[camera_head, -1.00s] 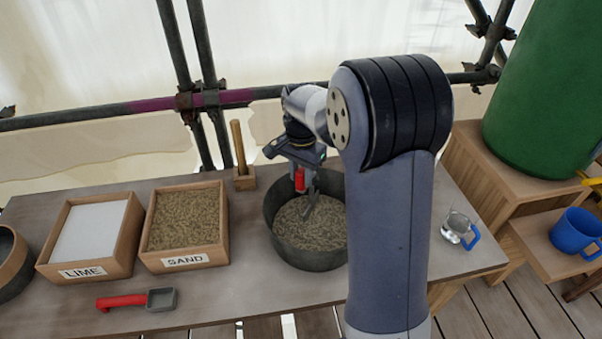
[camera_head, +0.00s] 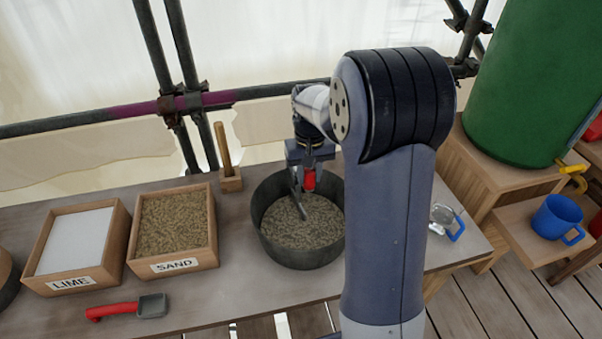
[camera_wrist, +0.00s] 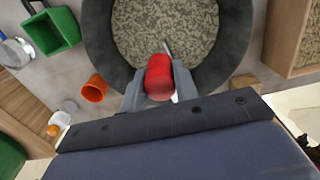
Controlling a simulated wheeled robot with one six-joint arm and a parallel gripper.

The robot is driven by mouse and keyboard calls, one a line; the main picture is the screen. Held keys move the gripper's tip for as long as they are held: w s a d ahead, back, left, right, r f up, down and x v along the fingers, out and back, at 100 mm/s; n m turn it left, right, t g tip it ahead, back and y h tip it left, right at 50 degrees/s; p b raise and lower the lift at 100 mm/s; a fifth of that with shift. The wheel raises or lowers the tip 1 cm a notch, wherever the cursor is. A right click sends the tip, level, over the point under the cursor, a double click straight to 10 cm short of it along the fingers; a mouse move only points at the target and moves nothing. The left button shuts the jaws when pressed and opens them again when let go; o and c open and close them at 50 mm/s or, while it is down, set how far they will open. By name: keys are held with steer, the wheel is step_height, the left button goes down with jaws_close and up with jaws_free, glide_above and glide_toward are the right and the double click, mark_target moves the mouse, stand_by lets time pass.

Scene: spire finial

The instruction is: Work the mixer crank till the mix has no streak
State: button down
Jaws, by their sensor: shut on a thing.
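The mixing tub (camera_head: 275,246) is a dark grey round pan on the bench, holding a speckled grey-tan mix (camera_head: 300,225). The mix looks even on its visible surface; my arm hides part of the tub's right side. The crank has a red handle (camera_head: 309,180) and a grey metal rod or paddle (camera_head: 297,200) reaching into the mix. My gripper (camera_wrist: 160,80) is shut on the red handle (camera_wrist: 159,76), one finger on each side. In the wrist view the tub's rim (camera_wrist: 100,45) curves around the mix beyond the handle.
Left of the tub stand the sand box (camera_head: 172,232), the lime box (camera_head: 75,245) and a red-handled scoop (camera_head: 127,308). The wrist view shows an orange cup (camera_wrist: 95,89) and a green container (camera_wrist: 52,31).

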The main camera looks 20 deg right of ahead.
steer(key=shift+w+d+n+p, duration=0.2)
steer(key=shift+w+d+n, duration=0.15)
steer(key=shift+d+n, duration=0.6)
steer(key=shift+w+d+n+p, duration=0.15)
steer(key=shift+w+d+n, duration=0.25)
steer(key=shift+n, duration=1.05)
steer(key=shift+w+d+n+p, duration=0.25)
steer(key=shift+d+n, duration=0.55)
steer(key=shift+n, duration=0.4)
steer(key=c, duration=1.1)
jaws_free()
step_height(320, 180, up, 11)
steer(key=shift+b, duration=0.45)
steer(key=shift+f, duration=0.1)
